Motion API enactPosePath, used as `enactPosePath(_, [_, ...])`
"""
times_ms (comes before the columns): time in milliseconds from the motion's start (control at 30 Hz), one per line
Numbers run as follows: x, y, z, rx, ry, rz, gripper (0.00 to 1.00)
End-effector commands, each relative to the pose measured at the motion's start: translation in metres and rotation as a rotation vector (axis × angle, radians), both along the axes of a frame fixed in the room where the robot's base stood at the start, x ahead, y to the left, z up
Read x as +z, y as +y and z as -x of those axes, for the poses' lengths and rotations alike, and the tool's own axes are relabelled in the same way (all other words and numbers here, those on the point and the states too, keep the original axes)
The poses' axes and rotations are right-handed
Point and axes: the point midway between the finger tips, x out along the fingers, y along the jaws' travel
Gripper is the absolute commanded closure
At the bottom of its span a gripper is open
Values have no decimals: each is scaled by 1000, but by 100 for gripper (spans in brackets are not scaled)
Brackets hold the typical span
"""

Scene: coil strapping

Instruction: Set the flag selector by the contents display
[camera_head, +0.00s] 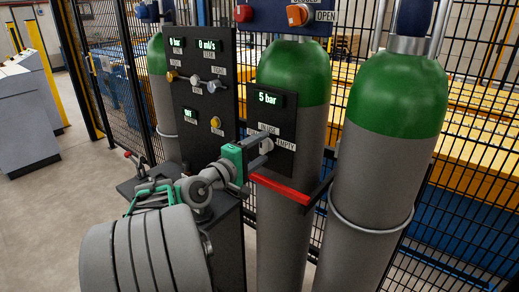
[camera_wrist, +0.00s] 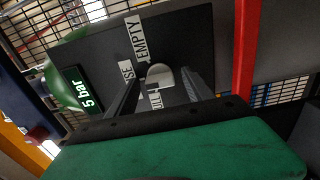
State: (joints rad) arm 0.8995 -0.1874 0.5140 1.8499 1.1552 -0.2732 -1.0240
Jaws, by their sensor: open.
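The contents display (camera_head: 267,98) reads "5 bar" on a small black panel in front of a green-topped cylinder; it also shows in the wrist view (camera_wrist: 85,98). Below it is the flag selector (camera_head: 266,146), a grey knob with labels around it. I can read "EMPTY" (camera_wrist: 136,37); another label is partly hidden and ends in "SE", and a third is partly covered. My gripper (camera_head: 254,151) is open in front of the selector. In the wrist view the selector knob (camera_wrist: 160,76) appears between the two dark fingers; I cannot tell whether they touch it.
A red bar (camera_head: 282,188) juts out just right of my gripper, below the panel. A second cylinder (camera_head: 390,160) stands further right. A larger black panel (camera_head: 204,90) with knobs and displays is at the left. Mesh fencing (camera_head: 470,190) stands behind.

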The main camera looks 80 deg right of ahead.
Motion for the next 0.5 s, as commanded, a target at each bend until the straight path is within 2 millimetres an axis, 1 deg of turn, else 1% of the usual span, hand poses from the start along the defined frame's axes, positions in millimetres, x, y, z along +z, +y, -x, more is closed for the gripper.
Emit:
enactPosePath(33, [0,0,0,0,0,0,40])
enactPosePath(67, [0,0,0,0,0,0,42])
enactPosePath(500, [0,0,0,0,-1,0,78])
